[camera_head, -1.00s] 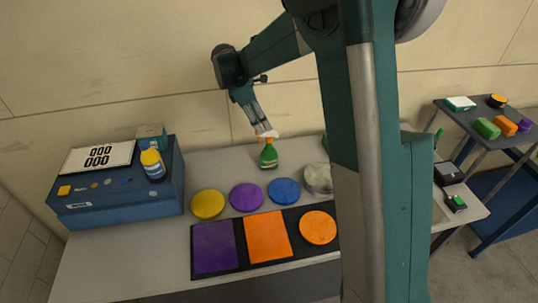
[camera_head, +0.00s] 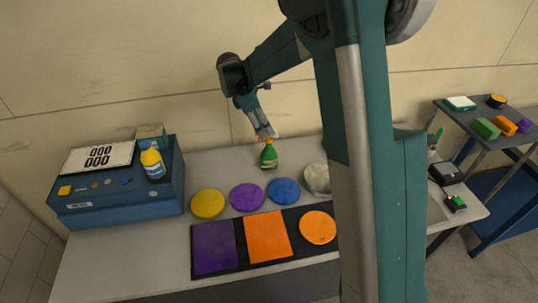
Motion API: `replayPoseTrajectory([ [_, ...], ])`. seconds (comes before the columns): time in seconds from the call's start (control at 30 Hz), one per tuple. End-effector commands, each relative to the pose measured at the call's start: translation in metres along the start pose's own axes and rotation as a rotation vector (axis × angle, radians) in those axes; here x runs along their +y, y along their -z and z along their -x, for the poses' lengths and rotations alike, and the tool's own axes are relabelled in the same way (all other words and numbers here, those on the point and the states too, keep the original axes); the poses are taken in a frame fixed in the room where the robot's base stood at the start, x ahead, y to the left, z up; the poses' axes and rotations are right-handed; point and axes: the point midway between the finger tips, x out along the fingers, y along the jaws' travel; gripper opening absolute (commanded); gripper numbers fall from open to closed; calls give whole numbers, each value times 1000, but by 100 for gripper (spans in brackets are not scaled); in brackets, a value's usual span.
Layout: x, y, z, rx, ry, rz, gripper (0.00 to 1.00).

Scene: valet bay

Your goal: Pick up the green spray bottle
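The green spray bottle (camera_head: 268,156) stands upright on the light worktop near the wall, behind the row of round pads. My gripper (camera_head: 266,136) points down over the bottle's top, with its fingertips at the spray head. The fingers cover most of the head, so the white part is largely hidden. At this size I cannot tell whether the fingers touch or close on it.
Yellow (camera_head: 208,203), purple (camera_head: 246,197) and blue (camera_head: 284,191) pads lie in front of the spray bottle. A clear crumpled item (camera_head: 317,178) lies to the right.

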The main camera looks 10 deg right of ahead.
Motion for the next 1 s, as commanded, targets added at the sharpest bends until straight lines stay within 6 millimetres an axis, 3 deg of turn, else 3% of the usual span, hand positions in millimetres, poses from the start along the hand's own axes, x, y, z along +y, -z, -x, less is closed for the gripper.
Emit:
replayPoseTrajectory([
  [0.43, 0, -2, -44, 0, 0, -1, 34],
  [1.0, 0, -2, -47, 0, 0, 0, 34],
])
